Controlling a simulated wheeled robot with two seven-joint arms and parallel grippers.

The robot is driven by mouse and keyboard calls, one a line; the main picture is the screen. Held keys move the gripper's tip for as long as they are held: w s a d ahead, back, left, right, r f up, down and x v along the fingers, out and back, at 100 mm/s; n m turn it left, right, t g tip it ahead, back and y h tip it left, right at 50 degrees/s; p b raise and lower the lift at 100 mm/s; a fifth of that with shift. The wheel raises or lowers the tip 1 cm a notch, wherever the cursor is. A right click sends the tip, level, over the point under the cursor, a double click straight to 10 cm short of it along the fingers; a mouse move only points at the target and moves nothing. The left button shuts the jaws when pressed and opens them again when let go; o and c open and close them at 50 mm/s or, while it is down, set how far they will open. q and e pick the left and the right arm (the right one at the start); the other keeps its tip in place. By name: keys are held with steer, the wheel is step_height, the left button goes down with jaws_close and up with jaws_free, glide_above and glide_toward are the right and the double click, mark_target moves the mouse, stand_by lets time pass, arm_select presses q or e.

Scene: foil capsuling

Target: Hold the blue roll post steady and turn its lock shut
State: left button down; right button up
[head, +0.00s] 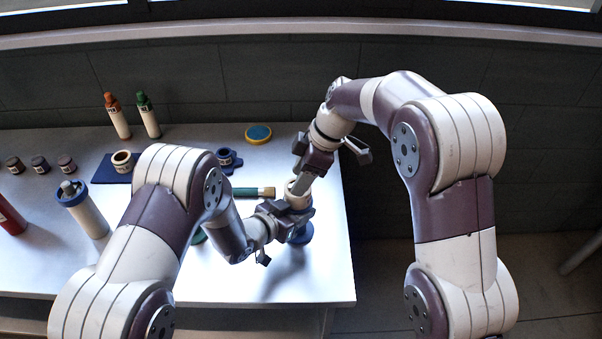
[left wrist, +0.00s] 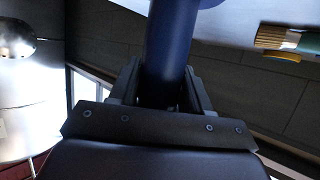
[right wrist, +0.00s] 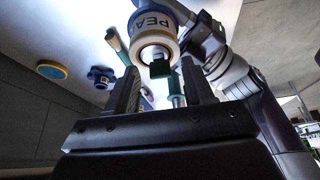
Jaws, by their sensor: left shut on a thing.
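The blue roll post stands near the table's right edge, its blue foot (head: 301,236) showing below my left gripper (head: 287,212). In the left wrist view the dark blue post (left wrist: 170,45) runs between my left gripper's fingers, which are shut on it.
A brush with a green handle (head: 250,192) lies left of the post. A yellow-and-blue disc (head: 258,133) and a small dark blue holder (head: 228,158) lie farther back. A blue-topped white cylinder (head: 82,208), jars and bottles stand left. The table's front right corner is clear.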

steer(key=shift+a+r, duration=0.1)
steer(key=shift+r, duration=0.05)
steer(key=c, duration=0.4)
steer(key=shift+o, duration=0.2)
steer(key=r, duration=0.1)
steer(key=m, duration=0.1)
steer(key=a+r, duration=0.1)
steer(key=shift+s+r+m+t+h, duration=0.3)
steer(key=s+r+m+t+h, duration=0.45)
steer(key=r+m, duration=0.35)
steer(key=m, duration=0.8)
steer(key=shift+g, duration=0.35)
steer(key=x, duration=1.1)
steer(key=shift+w+f, duration=0.15)
steer(key=shift+f, duration=0.2)
jaws_close()
